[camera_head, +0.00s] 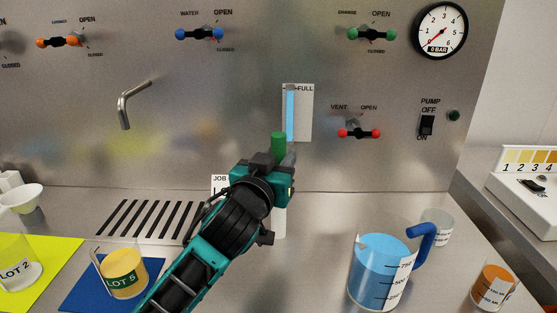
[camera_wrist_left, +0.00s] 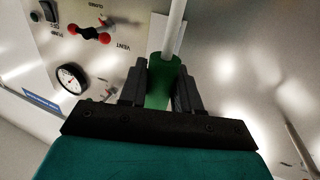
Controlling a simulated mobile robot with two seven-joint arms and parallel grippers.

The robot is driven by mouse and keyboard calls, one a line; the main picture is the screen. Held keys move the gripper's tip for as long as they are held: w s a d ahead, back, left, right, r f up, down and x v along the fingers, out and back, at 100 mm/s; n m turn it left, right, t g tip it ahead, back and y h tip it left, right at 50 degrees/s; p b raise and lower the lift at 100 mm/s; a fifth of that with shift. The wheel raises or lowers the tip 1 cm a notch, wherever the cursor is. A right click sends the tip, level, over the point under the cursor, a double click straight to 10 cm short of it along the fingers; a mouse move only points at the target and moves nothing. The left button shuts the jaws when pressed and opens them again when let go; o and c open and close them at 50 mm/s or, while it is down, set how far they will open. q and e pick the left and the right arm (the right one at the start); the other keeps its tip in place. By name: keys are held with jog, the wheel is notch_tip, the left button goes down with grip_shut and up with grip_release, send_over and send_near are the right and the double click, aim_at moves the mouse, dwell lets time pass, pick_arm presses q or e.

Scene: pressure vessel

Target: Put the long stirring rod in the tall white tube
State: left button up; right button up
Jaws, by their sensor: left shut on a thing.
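My left gripper (camera_head: 276,168) is shut on the green handle (camera_head: 278,144) of the stirring rod, held upright in front of the steel panel. In the left wrist view, the fingers grip both sides of this green handle (camera_wrist_left: 164,82), and a thin pale shaft (camera_wrist_left: 174,28) runs out of its end. Below the gripper in the head view, a white upright piece (camera_head: 280,222), apparently the tall white tube, reaches down to the counter. Its upper part is hidden by the gripper. I cannot tell whether the rod's shaft is inside it. My right gripper is not in view.
A blue-filled jug (camera_head: 372,275) stands at the right, with a clear beaker (camera_head: 438,226) behind it and an orange-filled beaker (camera_head: 490,288) near the edge. The LOT 5 beaker (camera_head: 124,272) stands on a blue mat. A slotted drain (camera_head: 150,220) lies at left. The panel with valves is close behind.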

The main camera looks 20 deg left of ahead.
pick_arm(q)
jog(key=o, duration=1.1)
jog(key=shift+f, duration=0.1)
jog(key=shift+c, duration=0.2)
jog(key=shift+r, duration=0.2)
jog(key=s, duration=1.2)
jog(key=shift+a, duration=0.2)
